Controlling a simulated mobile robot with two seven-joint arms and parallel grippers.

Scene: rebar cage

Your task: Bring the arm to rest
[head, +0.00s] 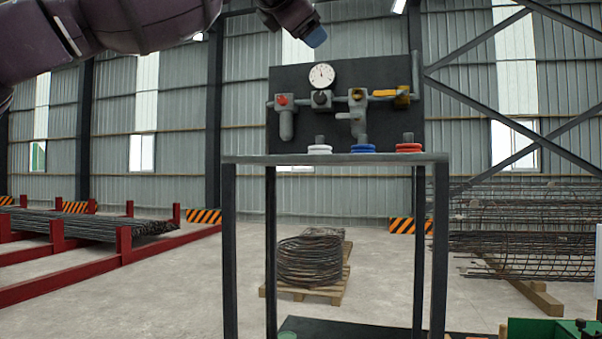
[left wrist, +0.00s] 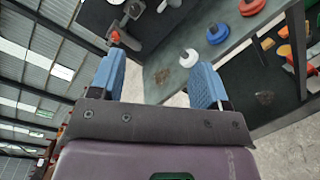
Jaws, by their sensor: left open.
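My left arm (head: 140,25) comes in from the upper left of the head view, raised above and to the left of the valve panel. Its gripper (head: 315,38) shows only partly at the top, with a blue fingertip. In the left wrist view, my left gripper (left wrist: 158,62) has its two blue fingers spread apart with nothing held between them. The grey bench top lies beyond the fingers, apart from them as far as I can tell. My right gripper is in neither view.
The dark valve panel (head: 290,85), with a gauge (head: 321,75), stands on the grey bench (head: 255,159). White (head: 320,149), blue (head: 363,148) and red (head: 409,147) rings sit along it. A wire coil (head: 310,261) lies on a pallet behind. Rebar cages (head: 520,230) stand right.

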